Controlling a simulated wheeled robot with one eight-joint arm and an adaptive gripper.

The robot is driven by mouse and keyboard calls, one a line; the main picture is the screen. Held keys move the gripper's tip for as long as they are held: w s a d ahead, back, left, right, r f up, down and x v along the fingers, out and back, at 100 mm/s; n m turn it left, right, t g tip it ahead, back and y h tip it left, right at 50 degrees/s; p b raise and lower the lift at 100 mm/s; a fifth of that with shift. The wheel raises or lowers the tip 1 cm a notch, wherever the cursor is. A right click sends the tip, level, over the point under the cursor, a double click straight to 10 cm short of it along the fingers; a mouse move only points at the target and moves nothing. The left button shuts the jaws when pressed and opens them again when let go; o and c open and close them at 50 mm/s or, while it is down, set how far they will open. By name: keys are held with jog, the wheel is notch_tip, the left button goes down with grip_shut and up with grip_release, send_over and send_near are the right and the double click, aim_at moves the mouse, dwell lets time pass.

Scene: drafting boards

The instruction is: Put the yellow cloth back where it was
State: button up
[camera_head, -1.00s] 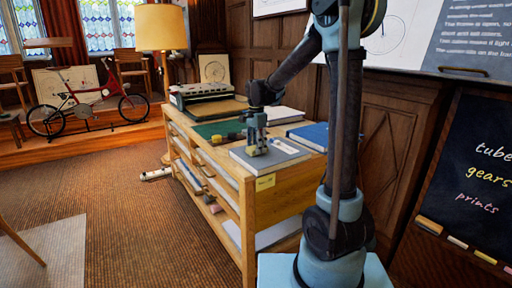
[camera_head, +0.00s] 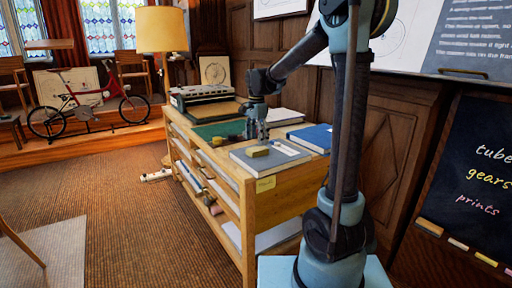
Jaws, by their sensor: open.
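The yellow cloth (camera_head: 257,151) looks like a small, folded, dull yellow block. It lies on the grey book or folder (camera_head: 284,156) on top of the wooden shelf unit. My gripper (camera_head: 257,136) is just above and behind the cloth, pointing down. It is open and appears empty, with the cloth apart from its fingers. The fingers are small in this view.
A blue book (camera_head: 314,137) lies to the right of the grey one, and a green mat (camera_head: 217,131) lies behind. A typewriter-like machine (camera_head: 203,91) stands at the far end of the wooden shelf unit (camera_head: 247,205). A lamp (camera_head: 161,30) stands beyond.

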aim_at(257, 149)
notch_tip(257, 149, up, 6)
jog(key=r, duration=0.1)
jog(key=s+d+f+n, duration=0.1)
jog(key=s+d+n, duration=0.2)
jog(key=s+d, duration=0.6)
jog(key=s+d+f+n+t, duration=0.1)
jog(key=s+d+f+n, duration=0.3)
jog(key=s, duration=0.7)
jog(key=s+d+f+n+t, duration=0.1)
jog(key=s+d+f+n, duration=0.3)
jog(key=s+d+f, duration=0.4)
jog(key=s+f, duration=0.3)
jog(key=f, duration=0.2)
jog(key=shift+s+d+f, duration=0.2)
jog(key=shift+s+f, duration=0.05)
jog(key=shift+s, duration=0.05)
